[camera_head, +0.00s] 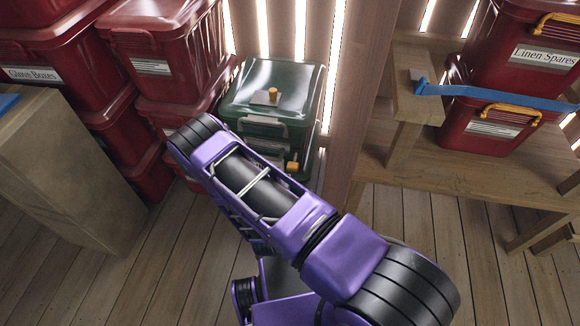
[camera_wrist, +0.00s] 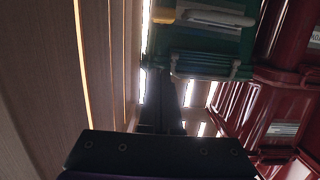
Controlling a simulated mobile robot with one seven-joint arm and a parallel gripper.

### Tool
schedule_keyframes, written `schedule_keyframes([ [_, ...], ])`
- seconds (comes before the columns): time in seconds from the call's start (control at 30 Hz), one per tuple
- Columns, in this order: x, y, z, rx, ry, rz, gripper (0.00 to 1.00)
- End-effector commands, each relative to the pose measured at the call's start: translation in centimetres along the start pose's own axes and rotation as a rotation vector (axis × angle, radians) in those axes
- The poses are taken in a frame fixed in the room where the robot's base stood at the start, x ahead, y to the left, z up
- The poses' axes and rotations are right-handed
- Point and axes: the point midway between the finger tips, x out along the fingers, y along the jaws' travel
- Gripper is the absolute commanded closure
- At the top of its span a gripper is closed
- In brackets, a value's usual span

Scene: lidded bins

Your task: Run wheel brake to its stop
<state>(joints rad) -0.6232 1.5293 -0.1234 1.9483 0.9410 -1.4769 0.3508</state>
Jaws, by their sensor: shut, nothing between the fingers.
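A dark green lidded bin (camera_head: 270,92) stands against the slatted wall in the head view, with another green part below it. A small orange tab (camera_head: 293,166) shows low on its front right; it may be the wheel brake, but I cannot tell for sure. In the wrist view the green bin (camera_wrist: 245,50) is at the top, with a yellow-orange piece (camera_wrist: 164,15) beside a pale label. My gripper (camera_wrist: 166,78) is shut and empty, its dark fingers pointing toward the green bin, apart from the yellow piece. In the head view my arm hides the gripper.
Red lidded bins (camera_head: 165,55) are stacked close left of the green bin. A wooden post (camera_head: 357,100) stands close on its right. A wooden bench (camera_head: 480,165) holds more red bins with a blue strap (camera_head: 500,95). Bare plank floor (camera_head: 180,265) lies in front.

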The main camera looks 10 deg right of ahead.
Motion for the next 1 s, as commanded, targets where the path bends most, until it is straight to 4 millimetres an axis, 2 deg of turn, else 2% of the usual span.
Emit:
schedule_keyframes([
  [0.17, 1.9, 0.1, 0.0, 0.001, 0.002, 0.002, 1.00],
  [0.57, 10.3, 0.1, 0.1, 0.000, 0.002, 0.001, 1.00],
  [0.6, 10.2, 0.1, 1.3, -0.003, -0.002, -0.001, 1.00],
  [0.73, 10.6, 0.1, 2.9, -0.003, -0.001, 0.000, 1.00],
  [1.0, 10.8, 0.1, 3.9, -0.002, 0.000, 0.000, 1.00],
])
